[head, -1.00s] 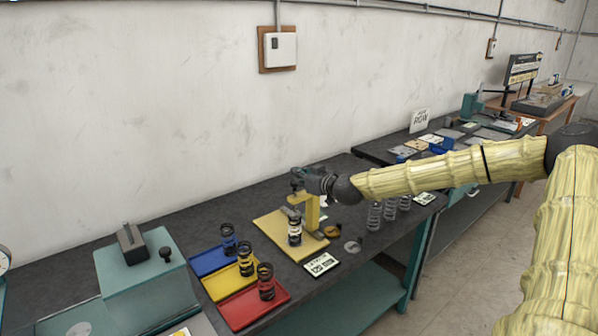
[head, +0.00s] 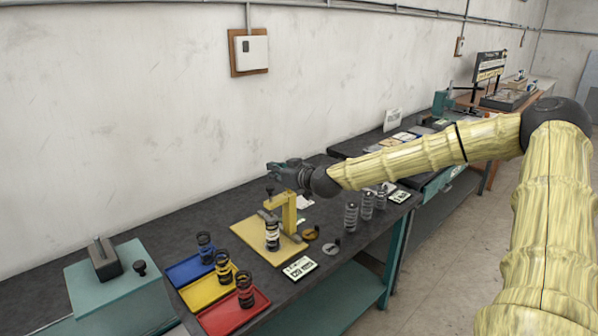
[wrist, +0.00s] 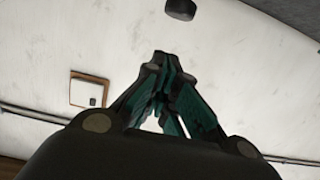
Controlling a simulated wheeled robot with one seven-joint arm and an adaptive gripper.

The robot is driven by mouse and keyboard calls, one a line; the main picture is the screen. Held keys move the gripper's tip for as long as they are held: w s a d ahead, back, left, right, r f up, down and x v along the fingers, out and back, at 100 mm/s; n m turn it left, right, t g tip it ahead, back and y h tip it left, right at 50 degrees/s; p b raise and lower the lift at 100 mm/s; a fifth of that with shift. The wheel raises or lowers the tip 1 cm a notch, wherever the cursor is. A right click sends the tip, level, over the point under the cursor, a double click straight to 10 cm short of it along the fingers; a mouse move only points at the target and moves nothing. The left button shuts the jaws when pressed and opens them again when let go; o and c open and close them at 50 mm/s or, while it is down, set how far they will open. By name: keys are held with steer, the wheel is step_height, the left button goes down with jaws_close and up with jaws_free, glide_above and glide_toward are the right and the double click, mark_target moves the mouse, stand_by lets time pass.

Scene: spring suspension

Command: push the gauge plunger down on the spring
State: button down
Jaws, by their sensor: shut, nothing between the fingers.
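The gauge has a yellow frame (head: 288,210) on a pale yellow base plate (head: 245,231). A dark spring with a pale band (head: 272,238) stands upright on the plate under its arm. A small dark plunger knob (head: 270,189) shows at the top of the gauge. My gripper (head: 272,168) is shut and empty, just above the knob, with a small gap seeming to lie between them. In the wrist view the shut fingers (wrist: 163,58) point toward a dark round knob (wrist: 180,8) at the top edge, apart from them. The plunger's lower end is hard to make out.
Blue (head: 187,270), yellow (head: 205,290) and red (head: 232,314) trays with dark springs lie left and in front of the gauge. Grey springs (head: 366,206) stand to the right. A sign card (head: 300,268) lies in front. A teal device (head: 120,285) stands at left.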

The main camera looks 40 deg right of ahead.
steer(key=p+v, duration=0.3)
steer(key=v, duration=0.6)
steer(key=shift+s+r, duration=0.2)
steer(key=shift+r, duration=0.2)
stand_by(0.5)
steer(key=shift+f, duration=0.1)
stand_by(1.1)
steer(key=s+a+f+g+b, duration=0.1)
steer(key=s+a+f+g, duration=0.3)
steer(key=f, duration=0.7)
steer(key=s+a+f+m+g+b, duration=0.1)
steer(key=s+a+f+g+b, duration=0.1)
steer(key=s+a+f, duration=0.75)
steer(key=s+a+f+g+b, duration=0.1)
steer(key=a+f+g, duration=0.2)
steer(key=f, duration=1.1)
steer(key=s+a+f+g, duration=0.2)
steer(key=s+f, duration=0.4)
steer(key=s, duration=0.3)
steer(key=s+a+f+g+h+b, duration=0.1)
steer(key=s+a+f, duration=0.4)
steer(key=s, duration=0.5)
steer(key=s+a+f+g+b, duration=0.1)
steer(key=s+a+f+g, duration=0.2)
steer(key=s+f, duration=0.4)
steer(key=shift+s+a+f+m+h, duration=0.2)
steer(key=shift+s+f+m+h, duration=0.15)
steer(key=shift+s, duration=0.85)
